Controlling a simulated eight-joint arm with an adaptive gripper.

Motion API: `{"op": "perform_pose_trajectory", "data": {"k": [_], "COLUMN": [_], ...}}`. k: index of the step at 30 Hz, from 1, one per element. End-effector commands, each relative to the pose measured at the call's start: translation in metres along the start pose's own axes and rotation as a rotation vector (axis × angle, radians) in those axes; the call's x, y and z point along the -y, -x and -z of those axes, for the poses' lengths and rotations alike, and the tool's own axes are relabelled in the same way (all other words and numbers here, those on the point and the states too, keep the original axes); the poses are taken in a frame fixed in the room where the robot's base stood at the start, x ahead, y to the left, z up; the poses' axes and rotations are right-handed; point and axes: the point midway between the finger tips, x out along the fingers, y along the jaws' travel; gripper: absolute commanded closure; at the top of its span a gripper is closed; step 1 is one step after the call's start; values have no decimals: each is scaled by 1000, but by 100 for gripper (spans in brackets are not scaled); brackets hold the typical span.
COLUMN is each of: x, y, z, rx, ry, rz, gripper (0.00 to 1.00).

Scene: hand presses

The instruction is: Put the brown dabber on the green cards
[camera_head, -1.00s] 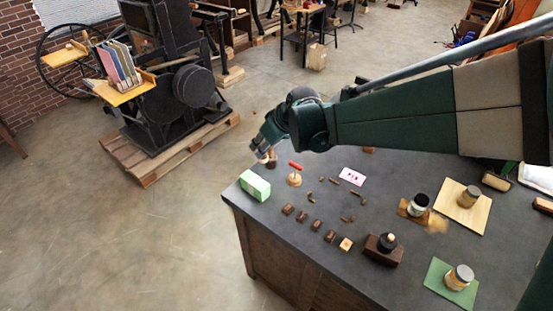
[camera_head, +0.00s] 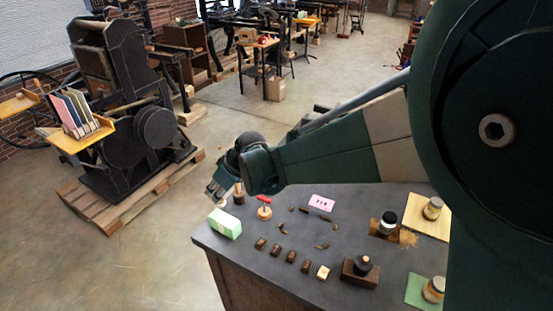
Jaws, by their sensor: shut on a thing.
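My gripper (camera_head: 216,192) is above the far-left corner of the table, pointing down. It is shut on a small tan thing (camera_head: 222,203), apparently the brown dabber. Its shape is mostly hidden by the fingers and small in view. The stack of green cards (camera_head: 225,224) lies at the table's left corner, just below the gripper in the picture. A gap between the held thing and the cards cannot be judged well.
A dark brown upright thing (camera_head: 238,195) stands just behind the green stack. A red-handled tool (camera_head: 264,208) stands right of it.

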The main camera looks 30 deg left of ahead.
Motion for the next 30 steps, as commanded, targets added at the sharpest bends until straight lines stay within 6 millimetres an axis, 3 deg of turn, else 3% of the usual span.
{"op": "perform_pose_trajectory", "data": {"k": [7,22,30], "x": [0,0,0], "y": [-24,-30,-50], "z": [-15,-19,-32], "rx": [0,0,0], "ry": [0,0,0], "rz": [0,0,0], "gripper": [91,91,91]}}
